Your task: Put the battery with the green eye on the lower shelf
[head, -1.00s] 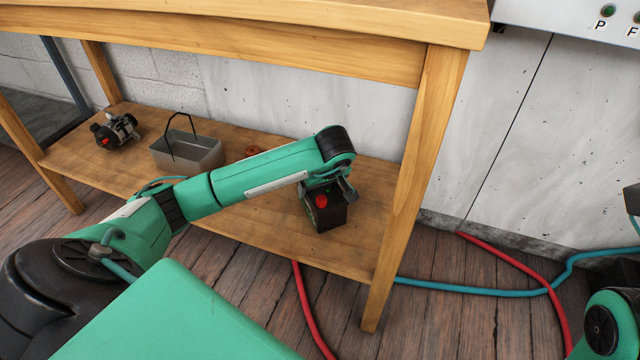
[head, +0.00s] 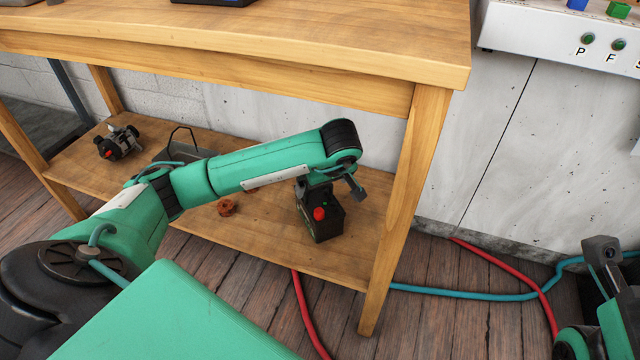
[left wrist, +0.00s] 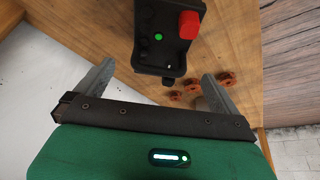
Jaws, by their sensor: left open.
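The battery (head: 322,224), a dark box with a red cap, stands upright on the lower shelf (head: 270,238) of the wooden bench, near its right front. The left wrist view shows the battery (left wrist: 150,55) with a lit green eye and the red cap on its top. My left gripper (head: 334,186) is just above the battery in the head view. In the left wrist view its two fingers (left wrist: 158,74) are spread, with the battery beyond their tips and nothing between them.
A grey metal tray (head: 178,150) with a handle and an alternator-like part (head: 117,142) sit farther left on the shelf. Small copper-coloured rings (head: 227,207) lie on it too. The bench leg (head: 405,200) stands right of the battery; red and blue hoses cross the floor.

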